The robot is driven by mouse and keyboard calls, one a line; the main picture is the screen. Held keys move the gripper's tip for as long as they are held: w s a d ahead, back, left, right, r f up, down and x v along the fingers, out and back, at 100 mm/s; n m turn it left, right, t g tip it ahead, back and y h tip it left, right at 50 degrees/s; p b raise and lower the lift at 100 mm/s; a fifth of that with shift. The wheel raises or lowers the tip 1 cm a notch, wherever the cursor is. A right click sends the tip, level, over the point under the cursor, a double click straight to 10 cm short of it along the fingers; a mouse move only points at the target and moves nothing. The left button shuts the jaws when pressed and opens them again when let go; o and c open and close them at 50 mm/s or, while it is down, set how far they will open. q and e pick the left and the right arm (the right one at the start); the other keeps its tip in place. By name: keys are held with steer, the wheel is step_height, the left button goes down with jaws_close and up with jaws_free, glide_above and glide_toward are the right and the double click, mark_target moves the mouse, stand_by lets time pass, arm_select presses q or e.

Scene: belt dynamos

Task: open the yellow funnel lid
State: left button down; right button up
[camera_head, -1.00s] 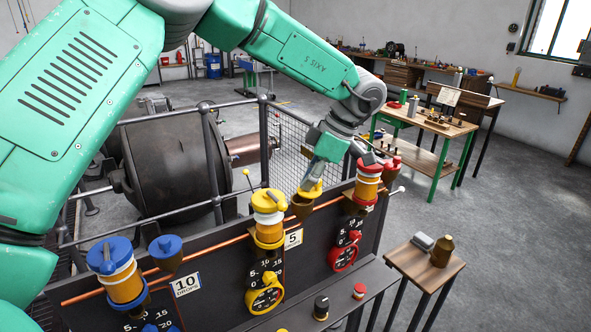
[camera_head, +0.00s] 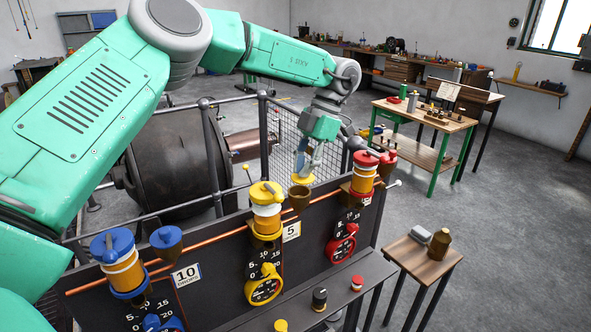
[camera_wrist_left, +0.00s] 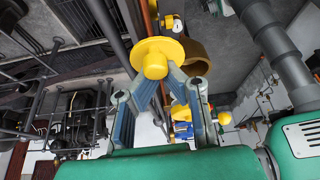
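The yellow funnel lid (camera_head: 304,180) is a yellow disc with a round knob. In the head view it sits just behind and above the brown funnel (camera_head: 299,198), whose mouth shows uncovered. My left gripper (camera_head: 303,168) reaches down to the lid from behind the panel. In the left wrist view the lid (camera_wrist_left: 155,55) faces the camera, and the fingers (camera_wrist_left: 156,78) of my left gripper close in on its knob; the fingertips are partly hidden. The brown funnel (camera_wrist_left: 185,60) is beside the lid there. My right gripper does not show.
A yellow-capped oiler (camera_head: 266,207) stands left of the funnel and a red-capped oiler (camera_head: 364,172) right of it, along a copper pipe. A blue funnel lid (camera_head: 166,236) is further left. A small wooden table (camera_head: 425,262) stands at the right.

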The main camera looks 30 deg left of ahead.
arm_select(q)
steer(key=shift+w+d+r+t, duration=0.15)
steer(key=shift+w+r+t, duration=0.15)
steer(key=shift+w+r, duration=0.25)
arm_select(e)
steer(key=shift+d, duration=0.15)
arm_select(q)
steer(key=c, duration=1.6)
jaws_free()
steer(key=shift+w+f, duration=0.15)
steer(key=shift+f, duration=0.05)
steer(key=shift+o, duration=0.7)
steer(key=shift+w+d+f, duration=0.35)
steer(key=shift+w+f, duration=0.1)
steer(key=shift+w, duration=0.3)
steer(key=shift+s+d+r, duration=0.1)
steer(key=shift+s+r, duration=0.15)
steer(key=shift+r, duration=0.15)
steer(key=w+r, duration=0.3)
steer(key=r, duration=0.2)
steer(key=shift+w+d+r, duration=0.15)
steer(key=shift+w+r, duration=0.15)
steer(key=shift+w, duration=0.05)
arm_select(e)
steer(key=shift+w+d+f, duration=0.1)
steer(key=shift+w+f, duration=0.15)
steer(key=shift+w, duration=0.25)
